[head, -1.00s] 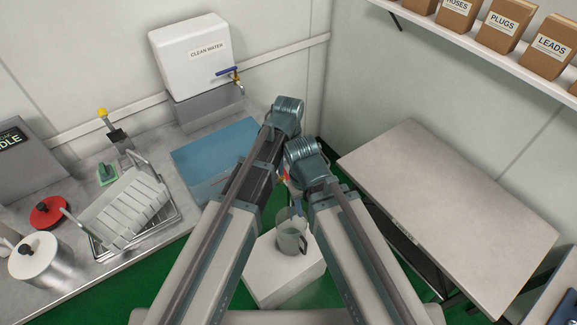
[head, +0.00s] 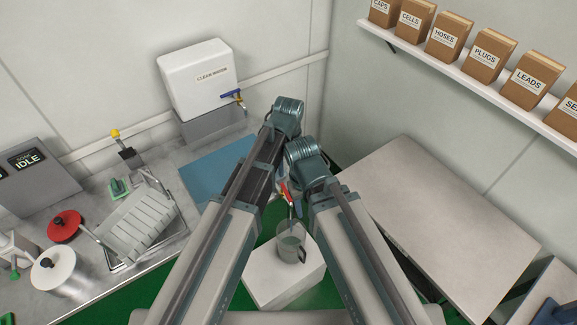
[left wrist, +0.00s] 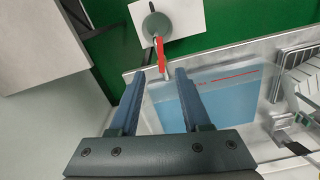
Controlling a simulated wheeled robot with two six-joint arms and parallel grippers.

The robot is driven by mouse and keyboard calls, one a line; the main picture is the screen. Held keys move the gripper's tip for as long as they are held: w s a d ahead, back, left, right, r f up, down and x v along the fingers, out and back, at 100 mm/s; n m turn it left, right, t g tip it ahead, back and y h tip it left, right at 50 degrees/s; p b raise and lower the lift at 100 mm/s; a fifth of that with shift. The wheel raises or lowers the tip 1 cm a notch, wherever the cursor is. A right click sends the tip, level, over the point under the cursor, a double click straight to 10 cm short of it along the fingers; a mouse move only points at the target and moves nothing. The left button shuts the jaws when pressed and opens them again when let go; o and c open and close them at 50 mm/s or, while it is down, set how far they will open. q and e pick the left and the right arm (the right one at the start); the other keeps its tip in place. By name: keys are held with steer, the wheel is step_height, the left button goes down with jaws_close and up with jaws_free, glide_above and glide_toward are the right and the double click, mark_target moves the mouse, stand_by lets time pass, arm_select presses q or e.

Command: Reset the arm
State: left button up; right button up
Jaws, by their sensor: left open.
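Both my arms reach forward in the head view, and their bent links hide most of what is below them. My left gripper (left wrist: 160,74) shows clearly in the left wrist view, with its two fingers apart and nothing held between them. Beyond the fingertips, a slim tool with a red part (left wrist: 160,50) leans out of a grey jug (left wrist: 156,25). The tool (head: 284,190) and the clear jug with a handle (head: 291,247) also show in the head view, between my arms. The jug stands on a white block (head: 284,276). My right gripper is not visible.
A blue mat (head: 212,168) lies on the left bench, near a dish rack (head: 142,222), a steel pot (head: 62,272) and a water tank (head: 200,80). A bare table (head: 450,210) stands right, below a shelf of labelled boxes (head: 485,52).

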arm_select(q)
steer(key=shift+a, duration=0.1)
steer(key=s+a+m, duration=0.2)
steer(key=s+a, duration=0.2)
steer(key=a, duration=0.5)
steer(key=s+a+m, duration=0.3)
steer(key=s+a, duration=0.2)
steer(key=a, duration=0.4)
steer(key=s+d+m+y, duration=0.1)
steer(key=s+d+m, duration=0.2)
steer(key=d, duration=0.8)
steer(key=shift+s, duration=1.1)
